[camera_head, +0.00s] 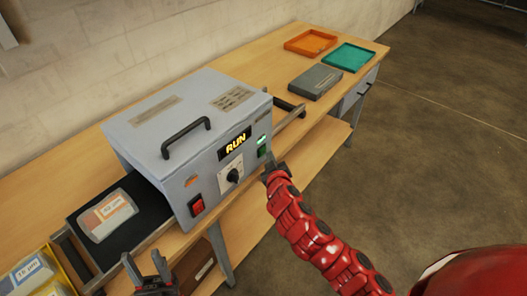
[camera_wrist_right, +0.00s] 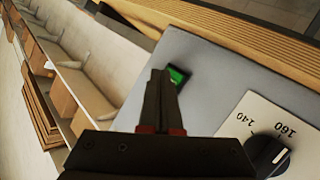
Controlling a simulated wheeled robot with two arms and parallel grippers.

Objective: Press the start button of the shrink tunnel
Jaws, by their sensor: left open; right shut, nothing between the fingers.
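The shrink tunnel is a grey machine (camera_head: 190,135) on the wooden bench, with a lit display reading RUN (camera_head: 235,142). Its green start button (camera_head: 262,152) is at the right of the front panel, with a small green light above it. In the right wrist view the green button (camera_wrist_right: 178,75) lies right at the fingertips of my right gripper (camera_wrist_right: 160,80), which is shut and empty and partly covers it. I cannot tell whether they touch. My left gripper (camera_head: 145,268) is open and empty, in front of the bench at the bottom.
The front panel also has a dial (camera_head: 233,175) and a red switch (camera_head: 197,206). A labelled pouch (camera_head: 107,215) lies on the black infeed belt. A grey box (camera_head: 315,81), an orange tray (camera_head: 310,43) and a teal tray (camera_head: 348,57) are further right. A yellow bin (camera_head: 72,262) is bottom left.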

